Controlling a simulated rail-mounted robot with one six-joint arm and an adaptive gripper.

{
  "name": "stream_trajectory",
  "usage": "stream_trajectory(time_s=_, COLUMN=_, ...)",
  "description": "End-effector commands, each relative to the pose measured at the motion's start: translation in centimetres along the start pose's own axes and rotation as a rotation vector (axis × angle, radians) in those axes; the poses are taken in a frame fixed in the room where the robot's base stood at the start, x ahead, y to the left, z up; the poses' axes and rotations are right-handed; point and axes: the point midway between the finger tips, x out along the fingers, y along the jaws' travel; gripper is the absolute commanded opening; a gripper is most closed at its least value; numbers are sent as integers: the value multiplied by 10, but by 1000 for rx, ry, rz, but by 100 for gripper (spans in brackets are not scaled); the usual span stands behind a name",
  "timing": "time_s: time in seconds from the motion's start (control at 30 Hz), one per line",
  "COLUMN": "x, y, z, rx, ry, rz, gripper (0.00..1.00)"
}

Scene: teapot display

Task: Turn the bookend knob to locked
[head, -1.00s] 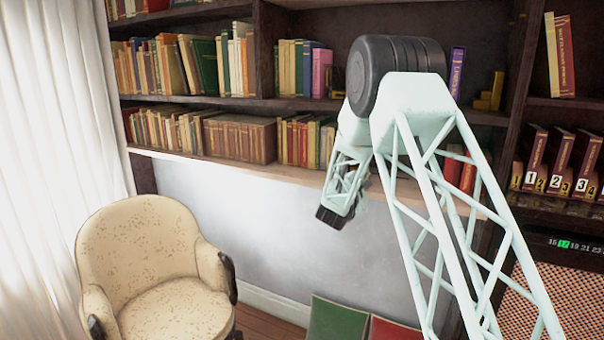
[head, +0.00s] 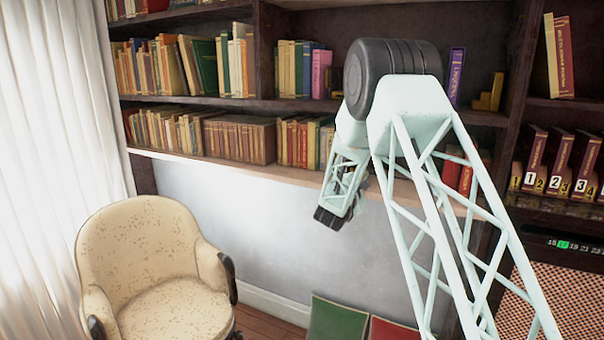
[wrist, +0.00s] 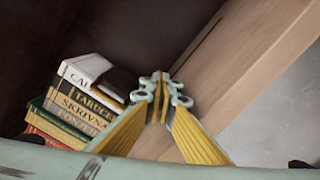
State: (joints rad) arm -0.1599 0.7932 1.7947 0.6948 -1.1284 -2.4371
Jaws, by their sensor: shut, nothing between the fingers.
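In the wrist view my gripper (wrist: 161,80) is shut and empty, its yellow-sided fingers meeting at the tips. The tips appear in front of a dark recess, between a stack of books and a wooden shelf board. I cannot tell whether they touch anything. I cannot make out the bookend knob in either view. A yellow stepped block (head: 490,93), possibly a bookend, stands on the upper shelf at the right in the head view. I cannot make out my gripper's fingers in the head view.
The stack of books (wrist: 85,95) lies left of the fingers, and the shelf board (wrist: 250,65) runs diagonally on the right. In the head view, numbered volumes (head: 555,165) stand at right. A cream armchair (head: 150,265) is at lower left.

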Motion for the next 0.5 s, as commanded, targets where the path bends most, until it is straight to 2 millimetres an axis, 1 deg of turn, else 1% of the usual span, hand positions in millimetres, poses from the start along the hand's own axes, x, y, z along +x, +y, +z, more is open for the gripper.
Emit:
stream_trajectory(time_s=0.23, x=-1, y=0, z=-3, rx=-1, ry=3, rz=0, gripper=0)
stream_trajectory(time_s=0.5, x=0, y=0, z=2, rx=-2, ry=4, rz=-1, gripper=0)
